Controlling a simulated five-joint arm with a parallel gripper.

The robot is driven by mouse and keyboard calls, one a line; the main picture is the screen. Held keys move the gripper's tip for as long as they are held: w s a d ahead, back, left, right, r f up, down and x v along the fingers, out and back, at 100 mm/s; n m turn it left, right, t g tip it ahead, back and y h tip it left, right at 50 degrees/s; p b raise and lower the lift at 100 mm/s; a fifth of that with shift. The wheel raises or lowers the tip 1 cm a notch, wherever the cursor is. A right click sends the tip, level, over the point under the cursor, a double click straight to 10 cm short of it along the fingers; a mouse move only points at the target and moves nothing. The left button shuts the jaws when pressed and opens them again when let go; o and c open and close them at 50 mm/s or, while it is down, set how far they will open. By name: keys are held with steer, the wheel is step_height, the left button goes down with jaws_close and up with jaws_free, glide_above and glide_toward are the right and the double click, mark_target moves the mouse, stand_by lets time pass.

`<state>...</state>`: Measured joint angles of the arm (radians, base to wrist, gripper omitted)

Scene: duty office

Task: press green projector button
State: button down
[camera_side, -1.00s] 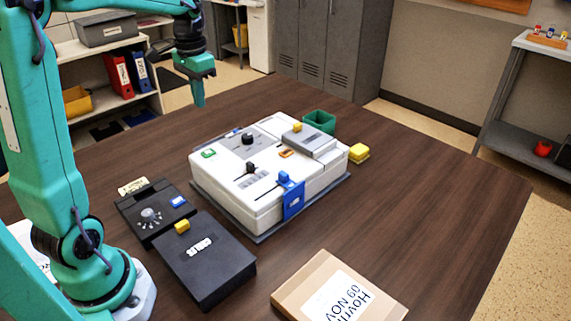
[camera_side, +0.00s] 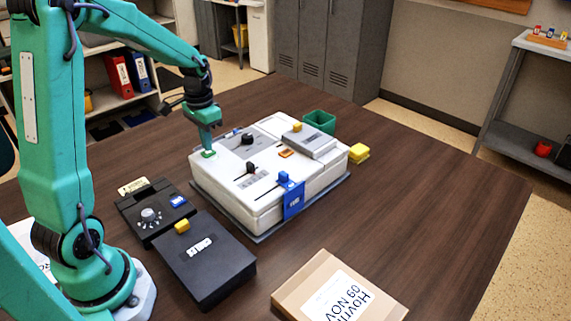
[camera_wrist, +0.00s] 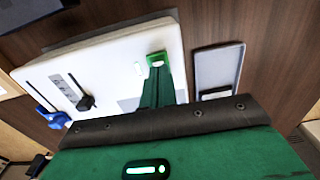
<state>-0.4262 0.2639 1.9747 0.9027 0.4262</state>
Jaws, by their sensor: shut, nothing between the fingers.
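The white projector (camera_side: 262,178) sits on a grey mat on the brown table. Its green button (camera_side: 208,154) is at the left corner of its top. My gripper (camera_side: 207,149) is shut and empty, pointing down with its fingertips at the button; in the side view I cannot tell contact from a small gap. In the wrist view the green button (camera_wrist: 157,59) with a pale mark shows right at the end of my gripper's fingers (camera_wrist: 158,72), which partly cover it.
Black sliders (camera_side: 252,168) and a blue slider (camera_side: 284,178) stand up from the projector. A black control box (camera_side: 155,212), a black case (camera_side: 205,262) and a cardboard box (camera_side: 300,283) lie nearer. A green bin (camera_side: 319,121) and yellow block (camera_side: 358,152) stand beyond. The table's right side is clear.

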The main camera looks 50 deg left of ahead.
steer(key=shift+f, duration=0.4)
steer(key=shift+s+f, duration=0.1)
steer(key=shift+f, duration=0.9)
steer(key=shift+r, duration=0.1)
step_height(320, 180, up, 15)
steer(key=shift+w, duration=0.2)
stand_by(2.3)
